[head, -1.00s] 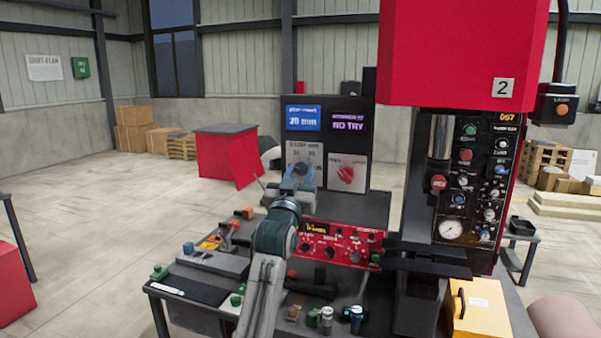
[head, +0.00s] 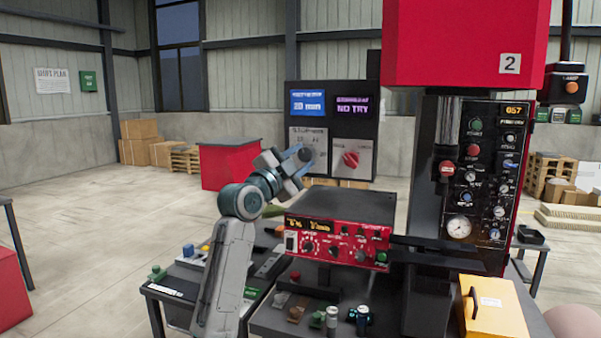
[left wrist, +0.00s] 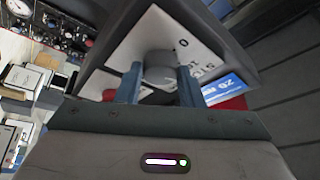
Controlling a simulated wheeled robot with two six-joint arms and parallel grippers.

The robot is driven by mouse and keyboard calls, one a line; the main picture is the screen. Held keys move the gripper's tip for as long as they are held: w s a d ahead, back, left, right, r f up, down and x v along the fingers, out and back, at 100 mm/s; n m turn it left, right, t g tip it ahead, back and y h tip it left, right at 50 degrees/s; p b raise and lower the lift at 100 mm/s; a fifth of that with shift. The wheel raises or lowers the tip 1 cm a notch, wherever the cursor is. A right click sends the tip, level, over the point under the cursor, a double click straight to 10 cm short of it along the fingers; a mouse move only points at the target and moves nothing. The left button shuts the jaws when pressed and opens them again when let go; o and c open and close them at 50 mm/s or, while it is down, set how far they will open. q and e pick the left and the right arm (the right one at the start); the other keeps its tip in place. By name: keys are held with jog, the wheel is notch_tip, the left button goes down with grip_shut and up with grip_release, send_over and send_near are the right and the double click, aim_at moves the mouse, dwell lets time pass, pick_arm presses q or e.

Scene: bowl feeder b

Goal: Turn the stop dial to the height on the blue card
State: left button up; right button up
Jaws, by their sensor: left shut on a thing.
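The stop dial (head: 306,154) is a dark grey round knob on a pale plate at the left of the black panel. My left gripper (head: 299,155) reaches it from the lower left and is shut on it. In the left wrist view, the dial (left wrist: 160,66) sits between the two blue fingers, with a "0" printed on the plate above it. The blue card (head: 308,102) above the plate reads "20 mm"; its corner also shows in the left wrist view (left wrist: 222,88). The dial's pointer and most scale marks are hidden or too small to read. My right gripper is not in view.
A red knob (head: 351,159) is on the plate right of the dial, under a purple "NO TRY" sign (head: 353,107). A red control box (head: 340,242) stands in front, below the panel. The red press (head: 465,50) rises at the right.

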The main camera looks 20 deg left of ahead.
pick_arm(q)
jog(key=shift+a+m+g+h+b, duration=0.1)
jog(key=shift+m+g+h+b, duration=0.3)
jog(key=shift+m, duration=0.8)
jog(key=m, duration=0.1)
jog(key=m+g, duration=0.1)
jog(key=m, duration=0.1)
jog(key=shift+r, duration=0.25)
jog(key=shift+r+m+g+p, duration=0.15)
jog(key=shift+m+g+p, duration=0.15)
jog(key=shift+m+g, duration=0.65)
jog(key=shift+m+g+y+p, duration=0.25)
jog(key=shift+m+y+p, duration=0.1)
jog(key=shift+m, duration=1.2)
jog(key=o, duration=1)
